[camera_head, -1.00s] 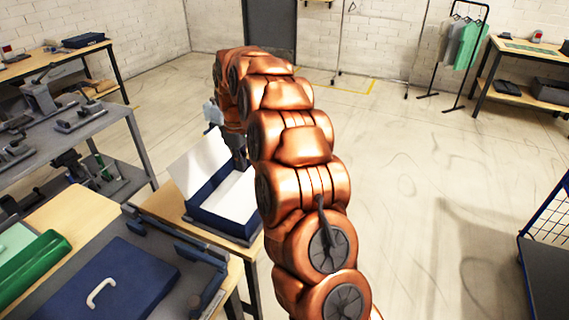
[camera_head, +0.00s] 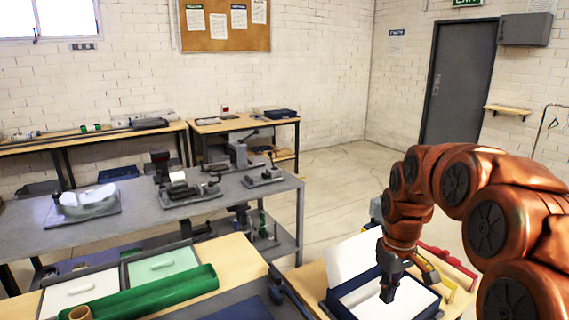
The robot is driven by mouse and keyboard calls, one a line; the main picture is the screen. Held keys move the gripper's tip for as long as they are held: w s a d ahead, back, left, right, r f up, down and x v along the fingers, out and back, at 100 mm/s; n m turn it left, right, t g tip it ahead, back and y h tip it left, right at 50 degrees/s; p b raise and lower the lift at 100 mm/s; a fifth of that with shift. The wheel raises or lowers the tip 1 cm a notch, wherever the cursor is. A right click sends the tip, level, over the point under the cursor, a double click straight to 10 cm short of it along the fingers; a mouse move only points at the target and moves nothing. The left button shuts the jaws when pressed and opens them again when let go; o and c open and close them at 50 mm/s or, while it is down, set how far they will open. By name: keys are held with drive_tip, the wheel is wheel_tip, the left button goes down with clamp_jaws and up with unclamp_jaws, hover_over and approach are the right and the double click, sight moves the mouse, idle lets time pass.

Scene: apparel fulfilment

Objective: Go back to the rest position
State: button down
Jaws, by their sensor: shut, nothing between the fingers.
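My gripper (camera_head: 388,290) is at the end of my copper arm on the right of the head view. It points down over an open dark blue box (camera_head: 425,307) with a white inside and a raised white lid (camera_head: 352,256). The fingers look close together with nothing held between them. I cannot tell exactly how high the fingertips are above the box's inside.
The box stands on a wooden table (camera_head: 308,282). Open floor (camera_head: 335,190) lies between the tables and the grey door (camera_head: 457,85).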

drive_tip(key=s+a+m, duration=0.2)
drive_tip(key=s, duration=1.3)
drive_tip(key=s+a+m+g+p, duration=0.1)
drive_tip(key=s+a+m, duration=0.1)
drive_tip(key=s, duration=1.4)
drive_tip(key=shift+a+f+m, duration=0.4)
